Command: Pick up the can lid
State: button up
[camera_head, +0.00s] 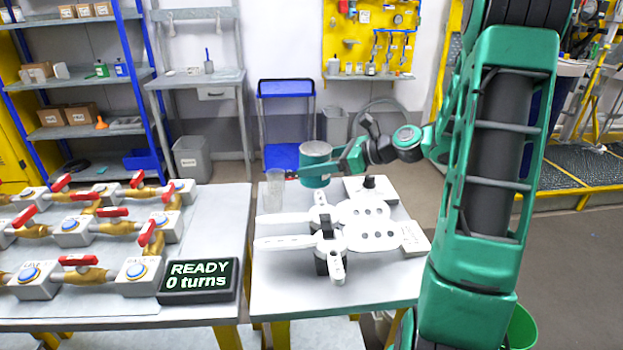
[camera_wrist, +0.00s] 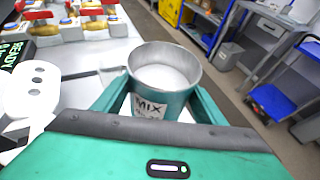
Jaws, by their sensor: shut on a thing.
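A teal can (camera_head: 314,181) is held above the back of the right-hand table. In the wrist view the can (camera_wrist: 160,102) has a silver rim and a white label reading "MIX" with a smaller blurred line. Its top is open, showing grey inner walls and a pale surface inside. My gripper (camera_head: 318,170) is shut on the can, with one finger along each side, as the wrist view also shows (camera_wrist: 158,92). I cannot make out a separate can lid in either view.
A clear cup (camera_head: 275,187) stands left of the can. White paddle-shaped plates on dark clamps (camera_head: 329,236) fill the table's middle. A black knob (camera_head: 369,181) sits on a pale block behind them. A display (camera_head: 198,281) reads "READY 0 turns". Red-handled valves (camera_head: 75,226) cover the left table.

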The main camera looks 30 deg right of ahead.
jog(key=shift+w+d+f, duration=0.25)
jog(key=shift+d, duration=0.05)
jog(key=shift+f, duration=2)
jog(key=o, duration=1.5)
jog(key=shift+f, duration=0.1)
